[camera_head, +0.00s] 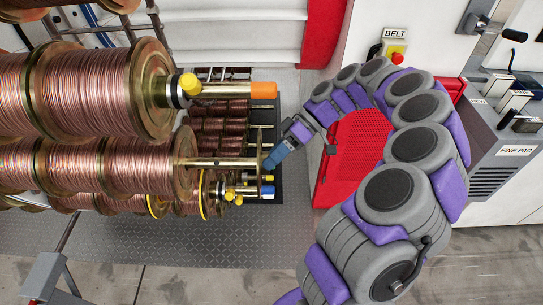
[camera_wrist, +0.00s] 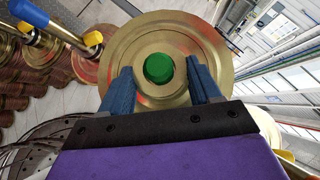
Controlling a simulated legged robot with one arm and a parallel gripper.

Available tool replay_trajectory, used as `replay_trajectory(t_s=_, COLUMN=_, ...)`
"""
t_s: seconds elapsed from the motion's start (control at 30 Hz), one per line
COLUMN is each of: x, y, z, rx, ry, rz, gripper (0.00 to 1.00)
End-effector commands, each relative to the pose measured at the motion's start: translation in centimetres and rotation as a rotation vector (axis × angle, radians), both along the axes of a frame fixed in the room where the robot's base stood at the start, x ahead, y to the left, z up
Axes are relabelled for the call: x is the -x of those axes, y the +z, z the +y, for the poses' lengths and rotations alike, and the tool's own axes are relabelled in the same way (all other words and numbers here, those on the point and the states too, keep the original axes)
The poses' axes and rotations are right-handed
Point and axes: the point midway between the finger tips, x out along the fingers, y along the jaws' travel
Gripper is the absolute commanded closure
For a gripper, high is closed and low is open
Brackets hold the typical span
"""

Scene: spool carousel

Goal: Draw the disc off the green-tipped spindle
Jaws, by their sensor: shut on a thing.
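In the wrist view the green tip (camera_wrist: 159,68) of the spindle shows end-on at the centre of a brass-coloured disc (camera_wrist: 140,50). The two blue fingers of my gripper (camera_wrist: 162,88) reach forward on either side of the green tip and are shut on the disc. In the head view my gripper (camera_head: 274,160) is at the right end of a brass spindle (camera_head: 222,161). The disc (camera_head: 260,150) shows there as a thin edge-on plate near the spindle's end. The green tip cannot be made out in the head view.
Copper wire spools (camera_head: 85,90) fill the left. An orange-tipped spindle (camera_head: 262,90) juts out above, with yellow- and blue-tipped ones below. A red perforated panel (camera_head: 355,150) stands behind my arm. A grey control console (camera_head: 500,140) is at right.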

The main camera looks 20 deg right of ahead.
Motion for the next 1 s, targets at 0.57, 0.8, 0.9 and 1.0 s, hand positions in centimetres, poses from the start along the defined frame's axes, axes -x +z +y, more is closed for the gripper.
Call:
replay_trajectory(t_s=0.57, x=0.7, y=0.0, z=-2.0, rx=-0.002, ry=-0.001, rz=-0.001, gripper=0.92)
replay_trajectory(t_s=0.8, x=1.2, y=0.0, z=-3.3, rx=0.0, ry=-0.001, rz=-0.002, gripper=0.92)
replay_trajectory(t_s=0.9, x=1.4, y=0.0, z=-3.9, rx=-0.001, ry=0.0, rz=-0.001, gripper=0.92)
replay_trajectory(t_s=1.0, x=1.6, y=0.0, z=-4.4, rx=-0.001, ry=0.0, rz=0.0, gripper=0.92)
